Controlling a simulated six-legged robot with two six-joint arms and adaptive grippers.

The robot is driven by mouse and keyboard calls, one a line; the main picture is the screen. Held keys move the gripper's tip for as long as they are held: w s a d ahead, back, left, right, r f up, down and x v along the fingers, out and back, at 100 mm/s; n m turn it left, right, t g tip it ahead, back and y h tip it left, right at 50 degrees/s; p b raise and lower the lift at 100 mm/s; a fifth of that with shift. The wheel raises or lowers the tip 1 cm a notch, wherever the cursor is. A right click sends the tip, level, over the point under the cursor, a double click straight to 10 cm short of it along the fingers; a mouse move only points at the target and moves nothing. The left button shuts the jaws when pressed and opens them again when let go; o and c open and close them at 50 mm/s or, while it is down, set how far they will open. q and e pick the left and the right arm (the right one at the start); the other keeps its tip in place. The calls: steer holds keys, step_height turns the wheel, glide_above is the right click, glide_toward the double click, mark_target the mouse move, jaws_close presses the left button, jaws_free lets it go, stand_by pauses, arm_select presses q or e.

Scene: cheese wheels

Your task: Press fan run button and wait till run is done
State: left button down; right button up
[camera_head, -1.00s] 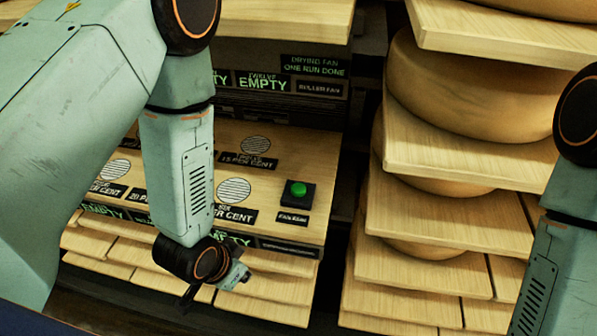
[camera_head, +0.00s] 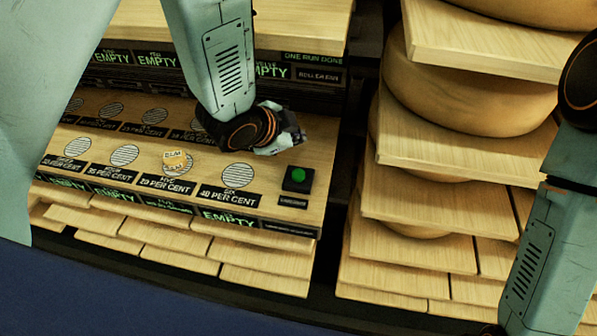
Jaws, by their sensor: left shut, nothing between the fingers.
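The fan run button (camera_head: 298,176) is a green round button on a small black box at the right end of a wooden shelf. A black label (camera_head: 292,202) sits in front of it, too small to read. My left gripper (camera_head: 285,141) is shut and empty. In the picture it is just above and left of the button, apart from it.
The shelf (camera_head: 130,178) has several striped round vents with percent labels. One vent carries small pale pieces (camera_head: 175,162). At the right, large cheese wheels (camera_head: 470,75) rest on stacked boards (camera_head: 450,145). A dark gap separates the two stacks.

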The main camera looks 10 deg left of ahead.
arm_select(q)
steer(key=shift+f, duration=0.1)
steer(key=b, duration=0.6)
glide_above(297, 176)
step_height(297, 176, down, 6)
steer(key=shift+f, duration=0.15)
steer(key=shift+w+f+b, duration=0.1)
steer(key=shift+f+b, duration=0.95)
steer(key=shift+f, duration=0.15)
steer(key=shift+f, duration=0.1)
stand_by(0.3)
steer(key=shift+f, duration=0.3)
steer(key=shift+f+b, duration=0.5)
steer(key=shift+b, duration=0.05)
stand_by(0.7)
steer(key=shift+r, duration=0.1)
steer(key=shift+a+r+p, duration=0.1)
steer(key=shift+r+p, duration=0.75)
steer(key=shift+p, duration=0.1)
